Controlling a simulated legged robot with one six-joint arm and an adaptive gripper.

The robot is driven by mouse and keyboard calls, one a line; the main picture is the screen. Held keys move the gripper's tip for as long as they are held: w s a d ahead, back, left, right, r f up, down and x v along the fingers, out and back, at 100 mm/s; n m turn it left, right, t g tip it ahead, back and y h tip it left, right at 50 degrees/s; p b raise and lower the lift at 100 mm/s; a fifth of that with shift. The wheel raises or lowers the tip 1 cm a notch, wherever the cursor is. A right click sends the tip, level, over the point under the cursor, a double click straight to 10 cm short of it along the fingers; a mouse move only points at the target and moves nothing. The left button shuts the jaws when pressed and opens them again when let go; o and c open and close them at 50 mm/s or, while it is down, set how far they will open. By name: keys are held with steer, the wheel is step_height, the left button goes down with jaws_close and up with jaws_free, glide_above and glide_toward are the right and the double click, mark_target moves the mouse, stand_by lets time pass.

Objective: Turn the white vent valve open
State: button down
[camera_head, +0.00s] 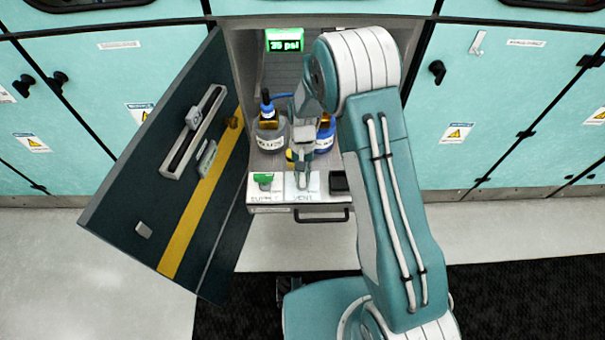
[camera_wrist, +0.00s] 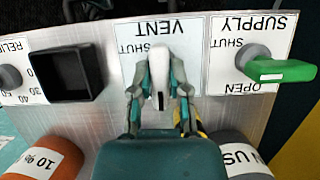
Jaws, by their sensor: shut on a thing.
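The white vent valve (camera_wrist: 160,72) sits on the white VENT label plate (camera_wrist: 125,65), its handle lying between my fingers in the wrist view. My gripper (camera_wrist: 159,92) is shut on that handle, one finger on each side. The word SHUT shows beside the handle; the other marking on the plate is hidden by my fingers. In the head view my gripper (camera_head: 303,178) reaches down to the VENT plate (camera_head: 300,190) on the front panel, and the valve itself is too hidden to make out.
The green SUPPLY valve (camera_wrist: 280,70) is beside the vent valve. A black square box (camera_wrist: 70,75) and the RELIEF knob (camera_wrist: 9,78) are on the other side. Bottles (camera_head: 268,135) stand behind. A green display (camera_head: 284,40) reads about 25 psi. The open cabinet door (camera_head: 150,190) stands left.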

stand_by(0.4)
steer(key=c, duration=0.6)
jaws_free()
steer(key=shift+a, duration=0.1)
steer(key=shift+w+r, duration=0.1)
steer(key=v, duration=1.1)
steer(key=shift+w+r, duration=0.15)
steer(key=shift+r, duration=0.15)
steer(key=shift+a, duration=0.1)
